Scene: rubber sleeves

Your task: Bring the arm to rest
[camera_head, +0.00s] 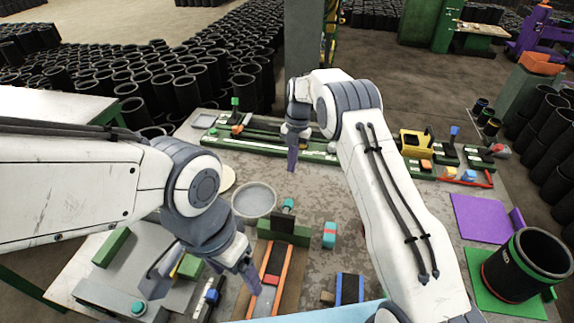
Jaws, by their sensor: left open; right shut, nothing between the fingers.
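My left gripper (205,278) hangs over the front left of the table, its two grey fingers spread apart and nothing between them. It is left of a fixture with orange rails (284,276). My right arm (385,185) reaches up across the middle of the table. My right gripper (292,158) points down near the back of the table, with its fingers together and empty. A black rubber sleeve (530,262) with a green stripe stands upright on a green mat (477,285) at the right, away from both grippers.
A round grey dish (254,201) lies between the arms. A long green fixture rail (265,144) runs along the back edge, near the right gripper. A yellow device (414,140) and a purple mat (480,218) are at the right. Several black sleeves (185,92) stand on the floor behind.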

